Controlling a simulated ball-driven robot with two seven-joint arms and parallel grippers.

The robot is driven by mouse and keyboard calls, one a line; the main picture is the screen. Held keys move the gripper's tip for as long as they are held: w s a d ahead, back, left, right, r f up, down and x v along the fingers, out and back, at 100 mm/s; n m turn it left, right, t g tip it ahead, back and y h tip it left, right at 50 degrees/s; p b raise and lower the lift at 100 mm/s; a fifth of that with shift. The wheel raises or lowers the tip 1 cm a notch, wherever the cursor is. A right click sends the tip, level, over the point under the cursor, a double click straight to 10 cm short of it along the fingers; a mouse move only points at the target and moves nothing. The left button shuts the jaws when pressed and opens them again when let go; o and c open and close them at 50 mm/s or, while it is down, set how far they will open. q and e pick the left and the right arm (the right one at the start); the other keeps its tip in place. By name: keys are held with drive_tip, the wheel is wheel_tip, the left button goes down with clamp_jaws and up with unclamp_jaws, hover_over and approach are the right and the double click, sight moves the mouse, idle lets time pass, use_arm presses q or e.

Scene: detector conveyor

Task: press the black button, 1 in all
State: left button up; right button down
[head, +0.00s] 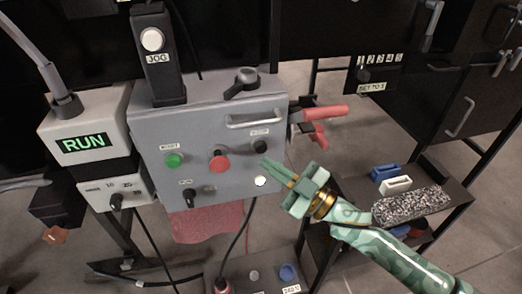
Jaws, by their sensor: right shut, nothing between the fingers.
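The black button (260,146) is on the upper right of the grey control box's (222,121) front face, under a small label too small to read. My right gripper (265,164) is shut and empty. Its fingertips appear just below the black button in the head view; I cannot tell whether they touch the panel. My left gripper is not in view.
The same panel has a green button (174,160), a red button (219,160), a black knob (191,197) and a white round part (260,182). A box reading RUN (84,144) stands left. A shelf with blue and white holders (396,185) is at right.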

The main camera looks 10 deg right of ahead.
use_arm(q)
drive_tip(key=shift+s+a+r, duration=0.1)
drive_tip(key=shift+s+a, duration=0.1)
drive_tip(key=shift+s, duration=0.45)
use_arm(e)
drive_tip(key=shift+w, duration=0.5)
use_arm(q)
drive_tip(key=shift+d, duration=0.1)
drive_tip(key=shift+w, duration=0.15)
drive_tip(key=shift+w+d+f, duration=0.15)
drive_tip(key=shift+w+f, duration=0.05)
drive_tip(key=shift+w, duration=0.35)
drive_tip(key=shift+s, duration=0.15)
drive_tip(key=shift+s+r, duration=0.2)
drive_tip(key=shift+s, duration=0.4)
